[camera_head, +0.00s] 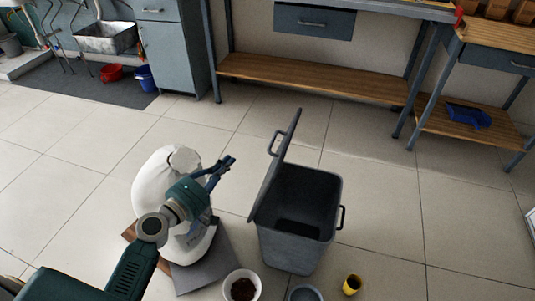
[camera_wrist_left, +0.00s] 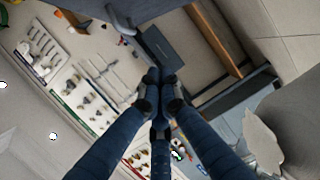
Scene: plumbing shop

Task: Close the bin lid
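The dark grey bin (camera_head: 296,250) stands upright on the tiled floor, its inside visible from above. Its lid (camera_head: 281,163) is open and stands steeply up on the bin's left side, with a bar handle (camera_head: 272,143) on its outer face. My left gripper (camera_head: 231,161) is left of the lid, with a gap between them, in front of a white sack. In the left wrist view the left gripper's dark blue fingertips (camera_wrist_left: 161,82) are close together with nothing seen held. Whether they touch is unclear. A grey curved handle (camera_wrist_left: 119,20) at the top there looks like the lid's. My right gripper is out of view.
The white sack (camera_head: 156,182) rests on a low grey platform (camera_head: 212,270) left of the bin. A white bowl (camera_head: 242,274), a grey bowl (camera_head: 304,293) and a yellow cup (camera_head: 351,285) stand near the bin's base. Workbenches with wooden shelves (camera_head: 310,82) stand behind. Floor right of the bin is clear.

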